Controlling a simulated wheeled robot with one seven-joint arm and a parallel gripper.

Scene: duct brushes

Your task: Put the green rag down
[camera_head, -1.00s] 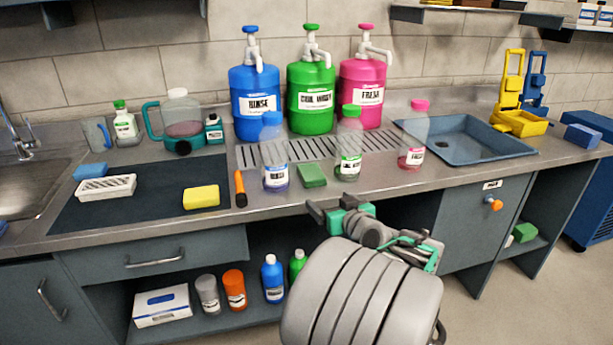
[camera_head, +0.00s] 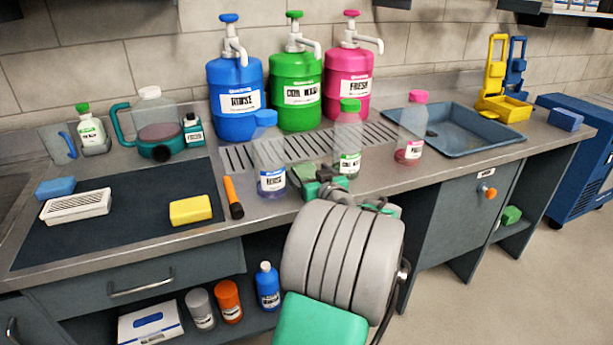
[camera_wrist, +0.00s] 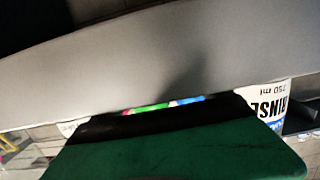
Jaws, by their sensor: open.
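The green rag (camera_head: 304,172) is a small folded green block on the steel counter, between the rinse bottle (camera_head: 270,180) and the coil wash bottle (camera_head: 348,162). My gripper (camera_head: 318,186) is open at the counter's front edge, just in front of the rag. It partly covers the rag, and I cannot tell whether they touch. In the wrist view a dark green surface (camera_wrist: 175,152) fills the lower part; I cannot tell whether it is the rag or part of my gripper. A rinse label (camera_wrist: 265,105) shows at its right.
The fresh bottle (camera_head: 411,135) stands farther right, before the blue sink tray (camera_head: 455,132). Large blue, green and pink pump jugs stand behind the slotted drain (camera_head: 240,158).

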